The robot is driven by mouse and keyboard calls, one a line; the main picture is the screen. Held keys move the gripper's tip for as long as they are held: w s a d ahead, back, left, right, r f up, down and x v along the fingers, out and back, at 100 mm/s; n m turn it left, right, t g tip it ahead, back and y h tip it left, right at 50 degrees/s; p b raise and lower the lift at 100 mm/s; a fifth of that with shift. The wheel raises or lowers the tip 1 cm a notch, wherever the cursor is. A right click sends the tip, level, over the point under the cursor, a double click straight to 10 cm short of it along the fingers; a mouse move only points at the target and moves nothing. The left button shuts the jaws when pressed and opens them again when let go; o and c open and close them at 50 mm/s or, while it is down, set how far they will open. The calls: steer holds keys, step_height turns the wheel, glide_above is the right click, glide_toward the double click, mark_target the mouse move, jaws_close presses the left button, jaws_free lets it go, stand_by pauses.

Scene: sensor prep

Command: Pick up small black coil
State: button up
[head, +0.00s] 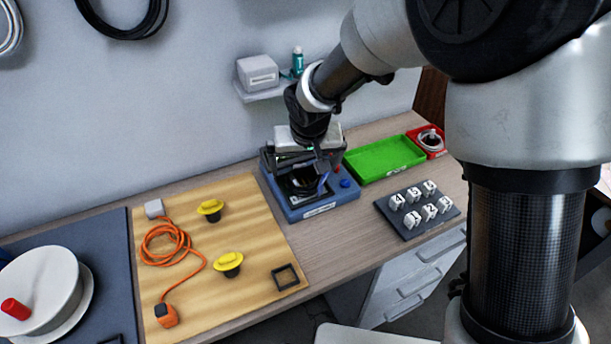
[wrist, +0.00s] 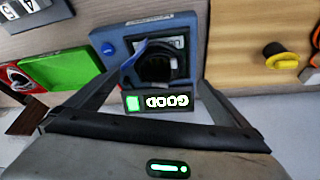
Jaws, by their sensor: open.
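The small black coil (head: 296,186) lies on the blue test device (head: 318,211) in the head view. In the wrist view the coil (wrist: 157,67) shows as a dark ring in the recess of the blue device (wrist: 112,48), partly hidden by a blue piece at its left. My gripper (head: 305,170) is above the device. In the wrist view my gripper (wrist: 162,78) has its two fingers spread, one to each side of the coil. It is open and holds nothing. Whether the fingertips touch the coil or device cannot be told.
A lit sign reading GOOD (wrist: 160,102) shows between my fingers. A green tray (head: 384,158) and red tray (head: 430,141) stand to the right, with a numbered block board (head: 416,222) in front. A wooden board (head: 190,275) with yellow knobs and orange cable lies left.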

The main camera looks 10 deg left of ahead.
mark_target(298, 169)
steer(key=x, duration=0.6)
steer(key=shift+c, duration=0.4)
steer(key=shift+r, duration=0.1)
steer(key=c, duration=1.3)
